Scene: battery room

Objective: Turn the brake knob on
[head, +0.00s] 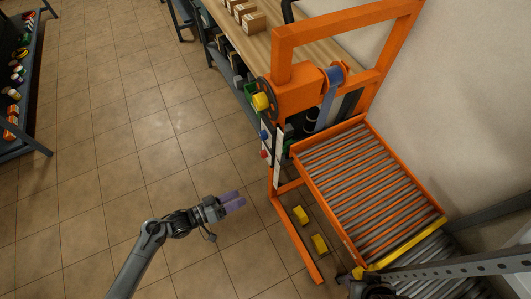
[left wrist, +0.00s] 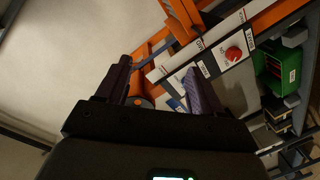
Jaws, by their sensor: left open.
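An orange lifting frame (head: 300,95) stands right of centre in the head view. A narrow white panel (head: 278,160) runs down its near post. A yellow knob (head: 261,102), a blue knob (head: 263,135) and a red knob (head: 264,154) stick out on its left side. The red knob (left wrist: 233,53) also shows in the left wrist view on a white labelled strip. My left gripper (head: 234,202) is open and empty, left of and apart from the post. Its two purple fingers (left wrist: 158,72) show in the wrist view.
A roller conveyor (head: 353,180) with an orange rim lies right of the post. Yellow blocks (head: 301,215) are near the frame's foot. A wooden workbench (head: 275,42) with boxes stands behind. A shelf (head: 28,140) is at far left. The tiled floor between is clear.

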